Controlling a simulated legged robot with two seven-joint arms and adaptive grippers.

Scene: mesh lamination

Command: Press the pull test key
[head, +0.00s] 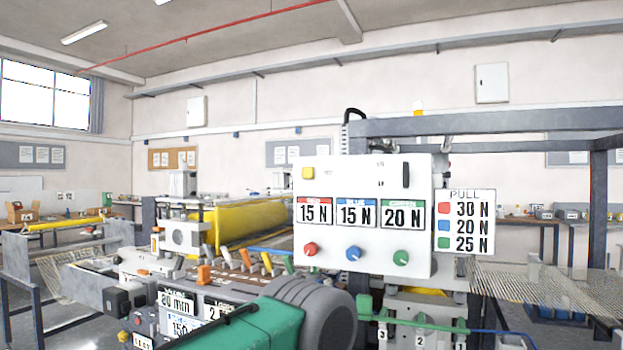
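A white control panel (345,262) faces me right of centre. Three windows show 15 N under a red header (314,212), 15 N under blue (356,213) and 20 N under green (402,215). Below them are red (311,249), blue (353,254) and green (401,257) knobs. A black upright slot or handle (406,175) is at the upper right. Neither of my grippers shows.
A PULL sign (466,194) beside the panel lists red 30 N, blue 20 N, green 25 N. Left are a yellow roll (252,228) and a bench with coloured levers (244,258). Mesh (530,285) spreads right.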

